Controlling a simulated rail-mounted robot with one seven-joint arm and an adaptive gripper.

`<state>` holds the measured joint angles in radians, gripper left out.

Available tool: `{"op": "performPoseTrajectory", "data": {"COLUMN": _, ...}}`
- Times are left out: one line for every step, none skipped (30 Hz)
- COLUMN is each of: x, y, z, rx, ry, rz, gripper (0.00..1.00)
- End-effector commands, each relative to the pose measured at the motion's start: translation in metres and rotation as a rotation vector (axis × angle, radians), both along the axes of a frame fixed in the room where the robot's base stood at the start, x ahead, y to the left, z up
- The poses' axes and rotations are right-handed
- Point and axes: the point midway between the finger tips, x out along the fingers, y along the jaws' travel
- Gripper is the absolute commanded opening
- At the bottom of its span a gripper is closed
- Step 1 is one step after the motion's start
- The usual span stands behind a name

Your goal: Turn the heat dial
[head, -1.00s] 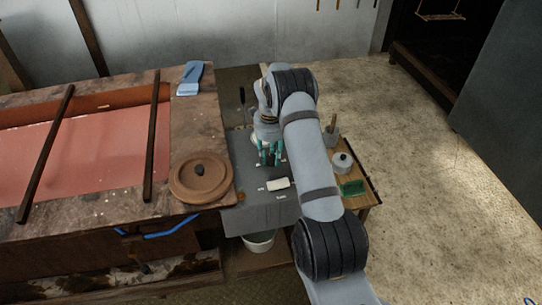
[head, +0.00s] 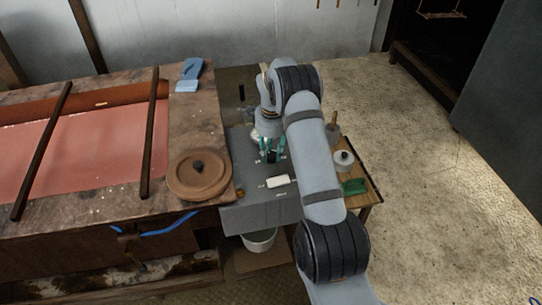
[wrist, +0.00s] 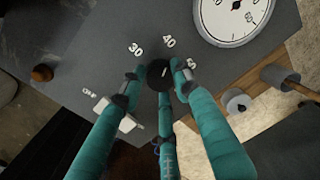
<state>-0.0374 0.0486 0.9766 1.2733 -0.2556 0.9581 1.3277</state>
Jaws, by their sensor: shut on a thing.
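The heat dial (wrist: 159,74) is a round black knob on a grey panel, with 30, 40 and 50 printed around it. It has a small pale mark on top; its exact reading is too small to tell. My gripper (wrist: 157,88) has teal fingers set around the dial, in contact at its sides, and is shut on it. In the head view my gripper (head: 272,152) stands over the grey panel (head: 245,216), and the dial shows only as a dark patch between the fingers.
A white switch (wrist: 103,112) and a round gauge (wrist: 234,15) sit close to the dial. A brown lid (head: 192,183) lies on the worktop at left. A small wooden table (head: 364,199) with a grey pot (head: 343,162) and green block (head: 354,187) stands at right.

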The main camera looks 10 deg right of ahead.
Motion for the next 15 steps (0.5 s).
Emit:
{"op": "performPoseTrajectory", "data": {"x": 0.0006, "y": -0.0003, "z": -0.0029, "rx": 0.000, "ry": -0.002, "rz": 0.043, "gripper": 0.05}}
{"op": "performPoseTrajectory", "data": {"x": 0.0007, "y": -0.0005, "z": -0.0028, "rx": 0.000, "ry": -0.002, "rz": 0.072, "gripper": 0.05}}
{"op": "performPoseTrajectory", "data": {"x": 0.0006, "y": -0.0007, "z": -0.0026, "rx": 0.000, "ry": -0.002, "rz": 0.110, "gripper": 0.05}}
{"op": "performPoseTrajectory", "data": {"x": 0.0006, "y": -0.0007, "z": -0.0024, "rx": 0.000, "ry": -0.001, "rz": 0.138, "gripper": 0.05}}
{"op": "performPoseTrajectory", "data": {"x": 0.0006, "y": -0.0008, "z": -0.0022, "rx": 0.000, "ry": -0.001, "rz": 0.166, "gripper": 0.05}}
{"op": "performPoseTrajectory", "data": {"x": 0.0007, "y": -0.0009, "z": -0.0019, "rx": 0.001, "ry": -0.002, "rz": 0.204, "gripper": 0.05}}
{"op": "performPoseTrajectory", "data": {"x": 0.0009, "y": -0.0009, "z": -0.0016, "rx": 0.001, "ry": -0.002, "rz": 0.233, "gripper": 0.05}}
{"op": "performPoseTrajectory", "data": {"x": 0.0010, "y": -0.0009, "z": -0.0014, "rx": 0.001, "ry": -0.002, "rz": 0.261, "gripper": 0.05}}
{"op": "performPoseTrajectory", "data": {"x": 0.0010, "y": -0.0008, "z": -0.0012, "rx": 0.001, "ry": -0.002, "rz": 0.299, "gripper": 0.05}}
{"op": "performPoseTrajectory", "data": {"x": 0.0009, "y": -0.0008, "z": -0.0011, "rx": 0.001, "ry": -0.002, "rz": 0.327, "gripper": 0.05}}
{"op": "performPoseTrajectory", "data": {"x": 0.0008, "y": -0.0008, "z": -0.0010, "rx": 0.001, "ry": -0.002, "rz": 0.356, "gripper": 0.05}}
{"op": "performPoseTrajectory", "data": {"x": 0.0007, "y": -0.0009, "z": -0.0009, "rx": 0.001, "ry": -0.001, "rz": 0.394, "gripper": 0.05}}
{"op": "performPoseTrajectory", "data": {"x": 0.0008, "y": -0.0010, "z": -0.0008, "rx": 0.001, "ry": -0.002, "rz": 0.423, "gripper": 0.05}}
{"op": "performPoseTrajectory", "data": {"x": 0.0008, "y": -0.0011, "z": -0.0007, "rx": 0.001, "ry": -0.002, "rz": 0.451, "gripper": 0.05}}
{"op": "performPoseTrajectory", "data": {"x": 0.0008, "y": -0.0012, "z": -0.0006, "rx": 0.001, "ry": -0.001, "rz": 0.489, "gripper": 0.05}}
